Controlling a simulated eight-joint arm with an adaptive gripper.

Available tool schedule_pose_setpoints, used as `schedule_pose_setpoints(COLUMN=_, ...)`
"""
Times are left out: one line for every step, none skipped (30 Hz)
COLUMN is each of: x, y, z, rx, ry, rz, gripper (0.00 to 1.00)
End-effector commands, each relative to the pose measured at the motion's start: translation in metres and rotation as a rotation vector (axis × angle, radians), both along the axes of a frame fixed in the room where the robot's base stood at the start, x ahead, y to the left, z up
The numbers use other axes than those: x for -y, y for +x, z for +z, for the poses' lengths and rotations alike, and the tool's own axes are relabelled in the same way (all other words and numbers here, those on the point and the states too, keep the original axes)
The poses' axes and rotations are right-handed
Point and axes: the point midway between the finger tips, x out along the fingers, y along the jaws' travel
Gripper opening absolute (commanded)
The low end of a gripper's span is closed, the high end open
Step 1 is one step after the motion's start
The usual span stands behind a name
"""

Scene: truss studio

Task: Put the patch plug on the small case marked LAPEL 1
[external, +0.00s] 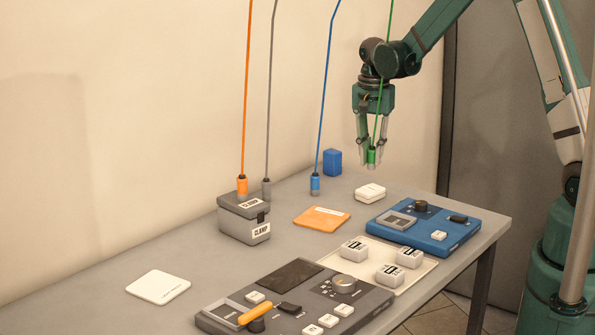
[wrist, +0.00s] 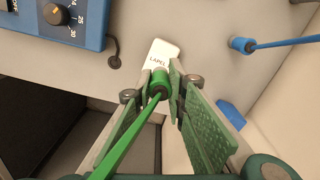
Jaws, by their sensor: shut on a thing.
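My gripper (external: 371,146) is shut on the green patch plug (external: 371,157), which hangs upright from a green cable and is clear of the table. In the wrist view the plug (wrist: 159,82) sits between the fingertips (wrist: 160,88). A small white case (external: 369,190) lies on the table below the plug in the external view. In the wrist view a white case (wrist: 161,50) reads LAPEL just beyond the plug; the rest of its marking is hidden or unreadable. The plug and case look apart.
Orange (external: 242,187), grey (external: 266,189) and blue (external: 315,184) plugs stand on cables to the left. A grey CLAMP case (external: 236,226), an orange pad (external: 322,219), a blue block (external: 332,162) and a blue console (external: 432,237) are nearby. Several white blocks lie on a pale tray (external: 417,276).

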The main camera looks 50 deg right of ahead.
Motion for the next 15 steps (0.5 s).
schedule_pose_setpoints(x=0.000, y=0.001, z=-0.006, rx=0.000, ry=0.000, rz=0.000, gripper=0.03)
schedule_pose_setpoints(x=0.000, y=0.000, z=-0.010, rx=0.000, ry=0.000, rz=0.000, gripper=0.03)
schedule_pose_setpoints(x=0.000, y=0.000, z=-0.013, rx=0.000, ry=0.000, rz=0.000, gripper=0.03)
schedule_pose_setpoints(x=0.000, y=0.000, z=-0.015, rx=0.000, ry=0.000, rz=0.000, gripper=0.03)
schedule_pose_setpoints(x=0.000, y=0.000, z=-0.017, rx=0.000, ry=0.000, rz=0.000, gripper=0.03)
schedule_pose_setpoints(x=0.000, y=0.000, z=-0.018, rx=0.000, ry=0.000, rz=0.000, gripper=0.03)
schedule_pose_setpoints(x=0.000, y=0.000, z=-0.019, rx=0.000, ry=0.000, rz=0.000, gripper=0.03)
schedule_pose_setpoints(x=0.000, y=0.000, z=-0.019, rx=0.000, ry=0.000, rz=0.000, gripper=0.03)
schedule_pose_setpoints(x=0.000, y=0.000, z=-0.020, rx=0.000, ry=0.000, rz=0.000, gripper=0.03)
schedule_pose_setpoints(x=0.000, y=0.000, z=-0.020, rx=0.000, ry=0.000, rz=0.000, gripper=0.03)
schedule_pose_setpoints(x=0.000, y=0.000, z=-0.019, rx=0.000, ry=0.000, rz=0.000, gripper=0.03)
schedule_pose_setpoints(x=0.000, y=0.000, z=-0.019, rx=0.000, ry=0.000, rz=0.000, gripper=0.03)
schedule_pose_setpoints(x=0.000, y=0.000, z=-0.019, rx=0.000, ry=0.000, rz=0.000, gripper=0.03)
schedule_pose_setpoints(x=0.000, y=0.000, z=-0.019, rx=0.000, ry=0.000, rz=0.000, gripper=0.03)
schedule_pose_setpoints(x=0.000, y=0.000, z=-0.019, rx=0.000, ry=0.000, rz=0.000, gripper=0.03)
